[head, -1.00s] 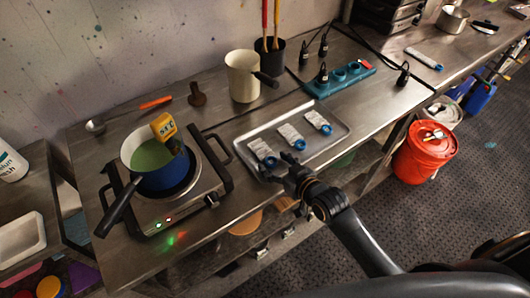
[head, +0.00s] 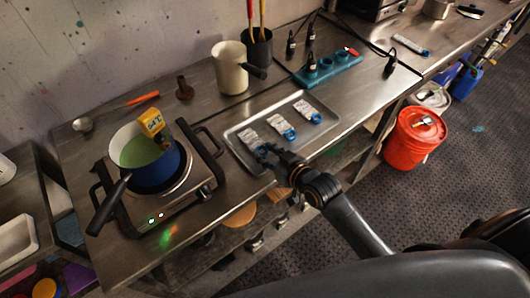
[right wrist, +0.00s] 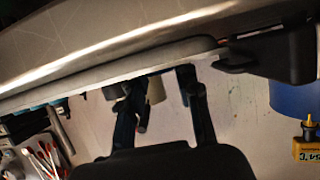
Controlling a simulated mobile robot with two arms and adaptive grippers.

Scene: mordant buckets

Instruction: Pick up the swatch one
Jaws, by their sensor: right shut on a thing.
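Three pale swatches with blue ends lie in a row on a metal tray (head: 232,140): the left swatch (head: 249,137), the middle swatch (head: 280,125) and the right swatch (head: 306,109). No label is readable to tell which is swatch one. My right gripper (head: 266,151) is at the blue end of the left swatch, low over the tray's front edge, and is shut on it; the swatch still appears to lie in the tray. In the right wrist view the right gripper's fingers (right wrist: 163,95) are beside the tray's rim; the swatch is hidden there. My left gripper is not in view.
A blue pot (head: 150,172) with green liquid and a yellow thermometer sits on a hotplate (head: 198,186) left of the tray. A red bucket (head: 412,140) is on the floor.

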